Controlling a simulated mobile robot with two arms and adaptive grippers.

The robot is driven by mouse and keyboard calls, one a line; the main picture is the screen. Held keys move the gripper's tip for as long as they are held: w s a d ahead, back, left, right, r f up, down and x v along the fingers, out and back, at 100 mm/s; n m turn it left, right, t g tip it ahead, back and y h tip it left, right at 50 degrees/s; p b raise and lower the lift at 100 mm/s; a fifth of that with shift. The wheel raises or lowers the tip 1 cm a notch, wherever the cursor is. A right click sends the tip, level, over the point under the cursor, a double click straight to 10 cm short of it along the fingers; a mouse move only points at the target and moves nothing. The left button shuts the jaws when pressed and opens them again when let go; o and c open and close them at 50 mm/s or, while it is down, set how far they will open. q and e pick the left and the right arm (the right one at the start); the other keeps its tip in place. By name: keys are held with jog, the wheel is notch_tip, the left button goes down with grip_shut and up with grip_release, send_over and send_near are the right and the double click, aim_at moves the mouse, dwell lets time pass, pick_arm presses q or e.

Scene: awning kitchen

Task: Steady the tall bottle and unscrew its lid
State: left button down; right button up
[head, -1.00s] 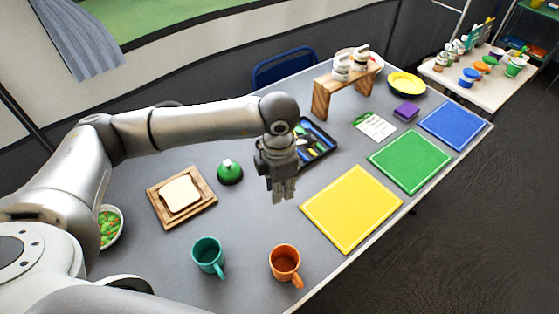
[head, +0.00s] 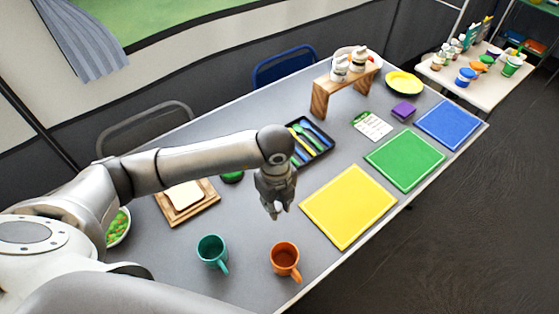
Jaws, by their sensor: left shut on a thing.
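My left gripper (head: 275,209) hangs over the grey table, left of the yellow mat, with its fingers pointing down. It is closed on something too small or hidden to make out. A green rounded thing (head: 232,178) stands on the table behind my left forearm, its top hidden by the arm. I cannot tell which thing is the tall bottle. My right gripper is not in view.
A teal mug (head: 211,251) and an orange mug (head: 284,258) stand near the front edge. A yellow mat (head: 348,206), a green mat (head: 405,160) and a blue mat (head: 449,124) lie to the right. A cutlery tray (head: 321,152) and a bread board (head: 172,216) lie behind.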

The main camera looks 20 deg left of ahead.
pick_arm(q)
jog(key=shift+n, duration=0.4)
jog(key=shift+w+a+f, duration=0.1)
jog(key=shift+a+f, duration=0.15)
jog(key=shift+f, duration=0.05)
jog(key=w+a+f+b, duration=0.4)
jog(key=b, duration=0.1)
jog(key=w+a+f+b, duration=0.4)
jog(key=b, duration=0.1)
jog(key=shift+w, duration=0.3)
jog(key=shift+w+a+f+b, duration=0.35)
jog(key=shift+b, duration=0.25)
jog(key=f+b, duration=0.3)
jog(key=shift+w+a+f, duration=0.25)
jog(key=shift+f, duration=0.15)
